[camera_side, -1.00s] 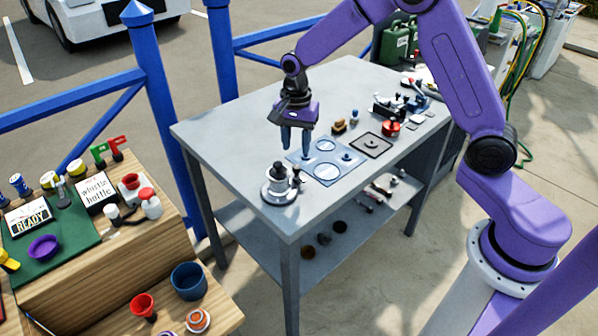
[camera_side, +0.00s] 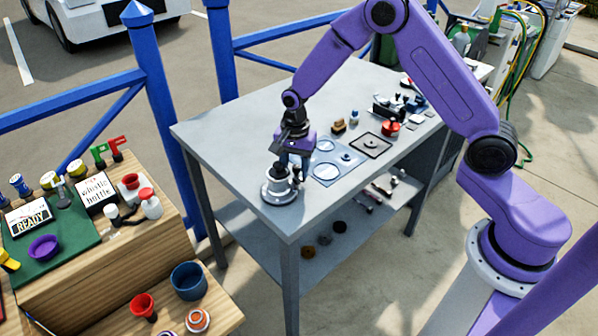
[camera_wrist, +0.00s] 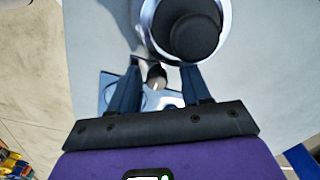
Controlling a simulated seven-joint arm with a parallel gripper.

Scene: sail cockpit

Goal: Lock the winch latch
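The winch (camera_side: 279,190) is a silver drum with a black top on the table's near left corner. It also fills the top of the wrist view (camera_wrist: 190,32). A small dark knob with a lighter tip, which looks like the latch (camera_wrist: 156,76), stands beside the drum. My gripper (camera_wrist: 160,85) is open, with one finger on each side of the knob and gaps showing at both sides. In the side view my gripper (camera_side: 298,168) is low, just right of and behind the winch, and hides part of the latch there.
A blue-grey panel (camera_side: 327,172) with ringed circles lies right of the winch. A square dark plate (camera_side: 371,145), a red cylinder (camera_side: 390,130) and small tools sit farther right. The back left of the grey table (camera_side: 235,125) is clear.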

